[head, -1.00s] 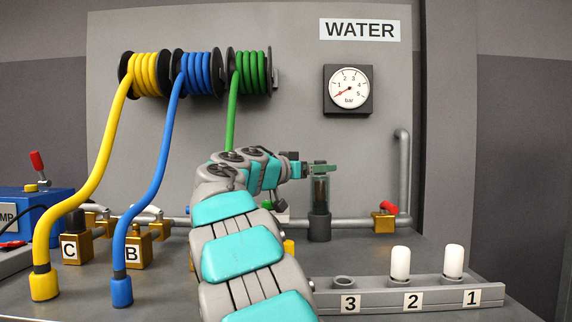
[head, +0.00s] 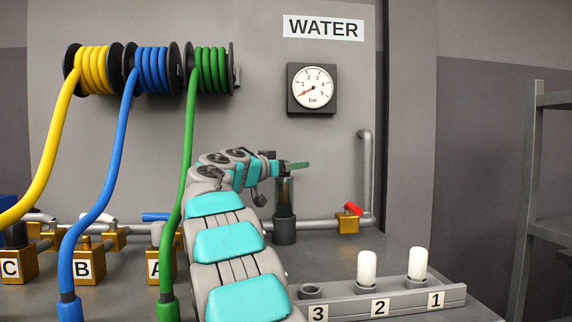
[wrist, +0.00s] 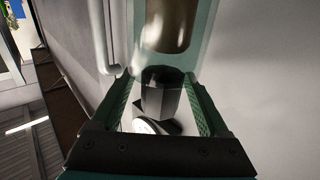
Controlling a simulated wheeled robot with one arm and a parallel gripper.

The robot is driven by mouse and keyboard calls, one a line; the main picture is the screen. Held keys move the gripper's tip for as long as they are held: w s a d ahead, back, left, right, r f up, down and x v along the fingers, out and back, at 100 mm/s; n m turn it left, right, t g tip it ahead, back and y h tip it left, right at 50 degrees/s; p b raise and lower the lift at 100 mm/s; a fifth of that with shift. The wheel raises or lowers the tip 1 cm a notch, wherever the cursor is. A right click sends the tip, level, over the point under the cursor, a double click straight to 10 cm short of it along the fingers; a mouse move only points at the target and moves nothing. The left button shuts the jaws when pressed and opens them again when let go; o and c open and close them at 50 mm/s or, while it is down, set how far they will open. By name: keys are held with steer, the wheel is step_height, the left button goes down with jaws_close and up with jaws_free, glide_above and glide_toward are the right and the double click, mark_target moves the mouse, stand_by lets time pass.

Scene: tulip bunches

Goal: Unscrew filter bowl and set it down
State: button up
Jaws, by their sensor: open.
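The filter bowl (head: 285,192) is a clear cylinder with a brown insert, standing upright on a dark base (head: 285,231) at the pipe. In the wrist view the bowl (wrist: 202,30) fills the top of the picture, and its dark faceted end piece (wrist: 161,94) shows between the fingers. My gripper (head: 297,165) is at the bowl's upper end in the head view, its green fingers partly hidden by the wrist. In the wrist view my gripper (wrist: 160,98) is open, with a finger on each side of the end piece. I cannot tell whether either finger touches it.
A grey rack (head: 400,299) at the front right has positions 3, 2 and 1. White cartridges stand at 2 (head: 367,268) and 1 (head: 417,263); 3 is empty. A red-handled valve (head: 348,221) sits right of the bowl. Hoses hang at the left. Bench space behind the rack is clear.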

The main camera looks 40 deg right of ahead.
steer(key=shift+c, duration=0.3)
jaws_close()
stand_by(0.4)
